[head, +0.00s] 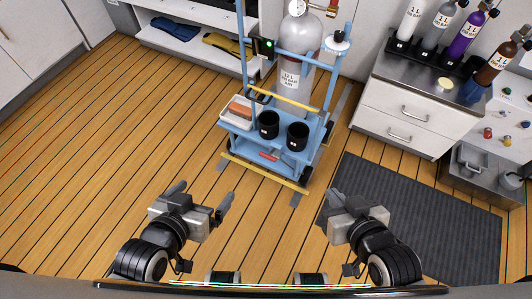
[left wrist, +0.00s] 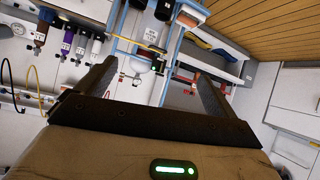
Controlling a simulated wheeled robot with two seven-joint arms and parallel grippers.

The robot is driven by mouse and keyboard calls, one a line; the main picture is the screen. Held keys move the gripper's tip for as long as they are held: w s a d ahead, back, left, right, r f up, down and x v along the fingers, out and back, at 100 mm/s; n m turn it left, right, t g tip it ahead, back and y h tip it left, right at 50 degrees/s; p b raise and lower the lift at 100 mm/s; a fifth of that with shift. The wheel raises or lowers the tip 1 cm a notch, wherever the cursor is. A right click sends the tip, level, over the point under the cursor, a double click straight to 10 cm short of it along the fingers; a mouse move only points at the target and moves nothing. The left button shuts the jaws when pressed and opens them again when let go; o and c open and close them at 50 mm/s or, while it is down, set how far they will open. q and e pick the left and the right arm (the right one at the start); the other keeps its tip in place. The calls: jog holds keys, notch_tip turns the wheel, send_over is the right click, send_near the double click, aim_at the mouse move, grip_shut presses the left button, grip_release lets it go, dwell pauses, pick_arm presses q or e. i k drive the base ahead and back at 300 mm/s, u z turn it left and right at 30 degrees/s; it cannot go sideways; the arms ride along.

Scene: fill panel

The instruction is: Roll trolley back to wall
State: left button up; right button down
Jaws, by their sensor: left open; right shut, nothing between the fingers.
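The trolley (head: 296,168) is a light blue wheeled frame with yellow bars, standing upright on the wooden floor near the back wall. It carries a grey gas cylinder (head: 289,75), two black cups and a white tray (head: 236,114) with a reddish-brown block. My left gripper (head: 203,197) is open and empty, in front of the trolley and to its left. My right gripper (head: 335,200) is shut and empty, in front of it and to its right. Both are apart from the trolley. Part of the blue frame shows in the left wrist view (left wrist: 176,45).
A white drawer cabinet (head: 405,105) with several bottles on top stands right of the trolley. A dark grey mat (head: 415,205) lies on the floor at right. A low shelf (head: 180,38) with folded cloths is at the back left. The left floor is clear.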

aim_at(297, 134)
jog(key=u, duration=0.15)
jog(key=k, duration=0.4)
jog(key=z, duration=1.25)
jog(key=i, duration=0.85)
jog(key=u, duration=0.5)
jog(key=i, duration=0.75)
jog(key=u, duration=0.75)
